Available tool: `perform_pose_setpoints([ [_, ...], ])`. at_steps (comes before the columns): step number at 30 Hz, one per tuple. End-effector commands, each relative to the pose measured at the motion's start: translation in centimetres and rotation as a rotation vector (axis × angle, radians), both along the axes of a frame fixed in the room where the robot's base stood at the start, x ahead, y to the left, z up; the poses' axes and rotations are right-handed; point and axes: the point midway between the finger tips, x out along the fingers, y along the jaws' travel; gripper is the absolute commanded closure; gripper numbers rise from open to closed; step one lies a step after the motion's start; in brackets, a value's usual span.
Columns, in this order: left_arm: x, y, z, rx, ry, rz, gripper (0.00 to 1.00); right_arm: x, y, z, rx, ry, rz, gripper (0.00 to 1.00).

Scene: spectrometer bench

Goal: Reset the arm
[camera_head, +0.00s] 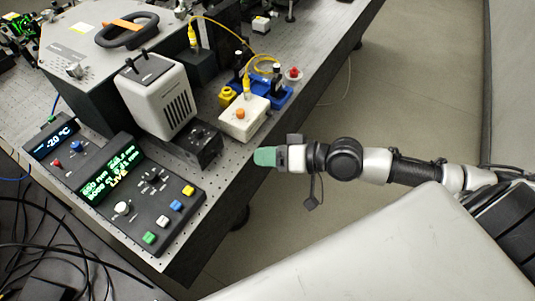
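My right arm comes in from the right side of the head view. It stretches out to the left over the floor beside the bench. My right gripper (266,157) has a green tip and points left, close to the bench's front edge in the picture. It is seen edge-on, so I cannot tell whether its fingers are apart. No object shows in it. My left arm and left gripper are not in view.
The perforated bench (222,174) holds a control box with a lit display (112,178), a smaller display box (55,141), a white vented unit (156,98), a white box with an orange button (243,118) and a blue tray (277,96). Black cables (60,245) lie lower left. Floor (400,90) is clear.

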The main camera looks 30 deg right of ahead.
Motion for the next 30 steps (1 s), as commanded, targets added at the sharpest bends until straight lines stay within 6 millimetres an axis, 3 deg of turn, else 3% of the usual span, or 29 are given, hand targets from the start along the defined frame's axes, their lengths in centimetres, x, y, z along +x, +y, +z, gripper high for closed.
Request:
perform_pose_setpoints([
  [10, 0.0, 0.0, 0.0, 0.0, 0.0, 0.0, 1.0, 0.2, -0.2, -0.3, -0.005, -0.001, -0.008, 0.72],
  [14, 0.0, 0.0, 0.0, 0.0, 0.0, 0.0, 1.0, 1.8, -1.7, -2.9, -0.053, -0.014, -0.066, 0.72],
  [18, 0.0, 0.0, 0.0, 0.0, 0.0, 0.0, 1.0, 4.2, -5.2, -9.3, -0.184, -0.023, -0.184, 0.72],
  [22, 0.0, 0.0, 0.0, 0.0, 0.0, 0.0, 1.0, 4.6, -8.7, -16.7, -0.338, 0.006, -0.279, 0.72],
  [26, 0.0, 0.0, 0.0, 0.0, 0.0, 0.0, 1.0, 2.8, -11.4, -24.2, -0.493, 0.071, -0.333, 0.72],
  [30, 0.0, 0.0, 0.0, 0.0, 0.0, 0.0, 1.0, -1.2, -13.1, -31.9, -0.649, 0.167, -0.343, 0.72],
])
